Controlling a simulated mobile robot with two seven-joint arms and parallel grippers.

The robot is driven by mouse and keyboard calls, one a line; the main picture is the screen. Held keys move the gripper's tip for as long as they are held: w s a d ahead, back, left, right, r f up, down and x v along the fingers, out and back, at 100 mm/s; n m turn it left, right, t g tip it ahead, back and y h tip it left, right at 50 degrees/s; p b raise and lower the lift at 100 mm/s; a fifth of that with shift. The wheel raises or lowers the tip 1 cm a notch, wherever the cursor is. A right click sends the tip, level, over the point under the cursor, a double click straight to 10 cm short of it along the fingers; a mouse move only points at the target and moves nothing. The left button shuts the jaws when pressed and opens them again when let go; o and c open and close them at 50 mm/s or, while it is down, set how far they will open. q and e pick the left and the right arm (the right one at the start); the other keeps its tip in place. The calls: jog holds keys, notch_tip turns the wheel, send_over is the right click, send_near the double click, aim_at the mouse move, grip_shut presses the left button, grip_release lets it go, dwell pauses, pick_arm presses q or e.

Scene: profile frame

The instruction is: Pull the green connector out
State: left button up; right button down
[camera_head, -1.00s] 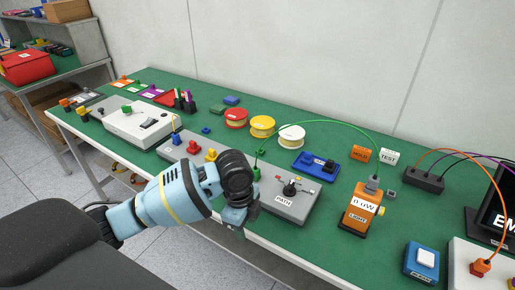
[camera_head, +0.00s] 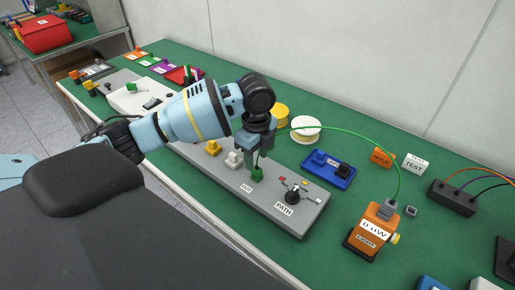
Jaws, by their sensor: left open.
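The green connector (camera_head: 257,174) sits upright in the long grey panel (camera_head: 270,203), left of the PATH knob (camera_head: 293,193). A thin green cable (camera_head: 350,130) arcs to the orange light meter (camera_head: 374,230); its end near the connector is hidden by my gripper. My left gripper (camera_head: 260,153) points down just above the green connector, with its fingers at the connector's top. It is open. I cannot tell whether the fingers touch the connector. My right gripper is not in view.
Yellow (camera_head: 213,148) and white (camera_head: 234,160) connectors stand on the panel to the left. A white spool (camera_head: 305,130) and a blue tray (camera_head: 329,169) lie behind. A black box (camera_head: 453,198) with cables is at the right.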

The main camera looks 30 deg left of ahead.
aim_at(257, 168)
pick_arm(q)
notch_tip(257, 168, down, 4)
jog(key=shift+f, duration=0.85)
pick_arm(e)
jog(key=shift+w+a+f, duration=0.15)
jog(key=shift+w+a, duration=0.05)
pick_arm(q)
grip_shut()
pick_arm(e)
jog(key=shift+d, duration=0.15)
pick_arm(q)
jog(key=shift+r, duration=0.15)
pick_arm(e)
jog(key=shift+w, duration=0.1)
pick_arm(q)
jog(key=shift+r, duration=0.3)
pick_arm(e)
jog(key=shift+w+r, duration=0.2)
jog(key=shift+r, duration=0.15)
pick_arm(q)
jog(key=shift+r, duration=0.15)
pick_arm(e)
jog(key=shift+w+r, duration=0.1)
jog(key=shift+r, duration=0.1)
